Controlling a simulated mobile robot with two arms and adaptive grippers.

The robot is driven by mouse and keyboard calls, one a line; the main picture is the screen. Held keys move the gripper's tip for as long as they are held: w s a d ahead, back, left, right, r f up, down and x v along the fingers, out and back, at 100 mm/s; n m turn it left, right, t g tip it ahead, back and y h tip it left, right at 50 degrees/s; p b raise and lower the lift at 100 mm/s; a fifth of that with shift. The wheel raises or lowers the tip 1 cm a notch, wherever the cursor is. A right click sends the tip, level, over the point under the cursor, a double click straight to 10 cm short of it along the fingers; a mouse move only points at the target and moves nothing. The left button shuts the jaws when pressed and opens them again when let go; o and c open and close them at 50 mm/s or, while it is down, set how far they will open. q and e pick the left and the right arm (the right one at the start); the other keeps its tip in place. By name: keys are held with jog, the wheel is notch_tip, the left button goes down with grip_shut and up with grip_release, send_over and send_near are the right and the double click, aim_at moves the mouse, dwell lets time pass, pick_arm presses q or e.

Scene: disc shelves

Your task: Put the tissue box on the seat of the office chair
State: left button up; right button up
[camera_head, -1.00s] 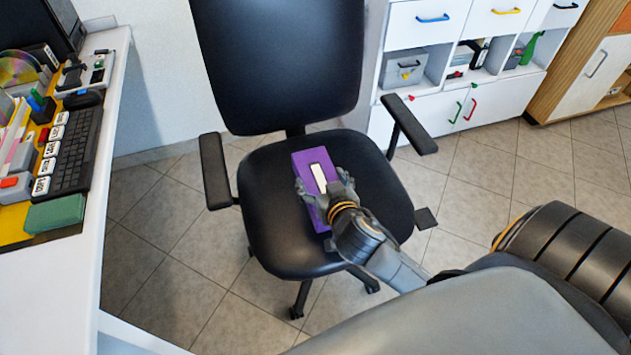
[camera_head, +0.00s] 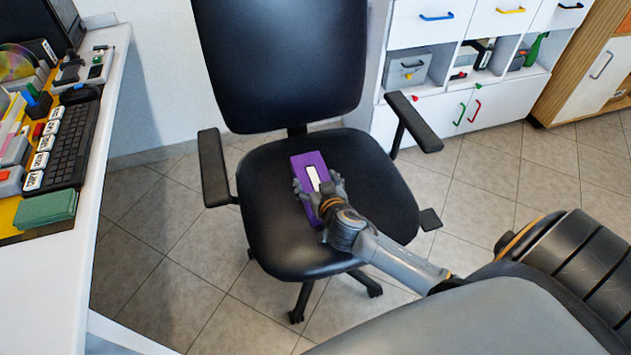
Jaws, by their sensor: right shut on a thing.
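The purple tissue box (camera_head: 308,161) with a white strip on top is at the middle of the black office chair's seat (camera_head: 270,225). My right gripper (camera_head: 318,190) is shut on the box, with fingers on both of its sides. The box looks low over the seat or on it; I cannot tell whether its underside touches. Part of the box's near end is hidden by the gripper. My left gripper does not show.
The chair's armrests (camera_head: 213,168) and (camera_head: 413,122) stand on both sides of the seat, and its backrest (camera_head: 280,60) rises behind. A white desk (camera_head: 60,270) with a keyboard (camera_head: 68,150) is at left. A white cabinet (camera_head: 440,110) stands behind at right. Tiled floor is clear around the chair.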

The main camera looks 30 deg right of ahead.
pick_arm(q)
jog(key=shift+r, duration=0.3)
pick_arm(e)
jog(key=o, duration=1.3)
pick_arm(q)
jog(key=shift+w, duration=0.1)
pick_arm(e)
jog(key=shift+r, duration=0.1)
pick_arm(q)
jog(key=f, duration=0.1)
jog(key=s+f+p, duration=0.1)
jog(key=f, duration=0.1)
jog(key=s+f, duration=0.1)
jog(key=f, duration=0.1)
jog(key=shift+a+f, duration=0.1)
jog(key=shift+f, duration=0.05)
pick_arm(e)
jog(key=v, duration=1.2)
